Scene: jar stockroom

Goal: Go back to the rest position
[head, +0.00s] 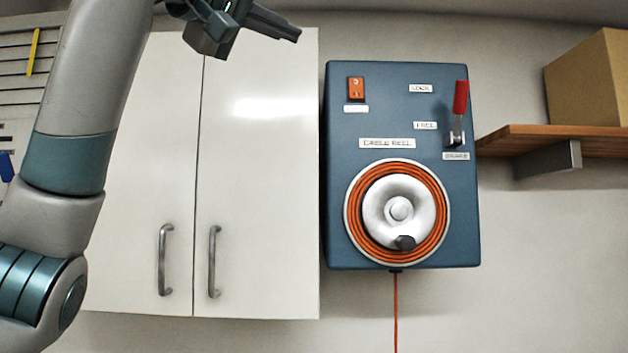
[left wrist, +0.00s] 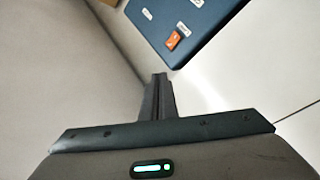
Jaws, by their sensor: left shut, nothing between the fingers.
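My left gripper (head: 283,24) is at the top of the head view, in front of the upper part of the white cabinet. Its fingers are together and empty, pointing right. In the left wrist view the shut fingers (left wrist: 158,95) show at the middle, with nothing between them. My left arm comes up along the left side of the head view. My right gripper is in neither view.
A blue cable reel box (head: 400,120) hangs on the wall, with a red-handled lever (head: 460,98) up, an orange switch (head: 356,88) and a crank wheel (head: 399,208). The white cabinet (head: 255,180) is shut. A wooden shelf (head: 560,138) holds a cardboard box (head: 590,80).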

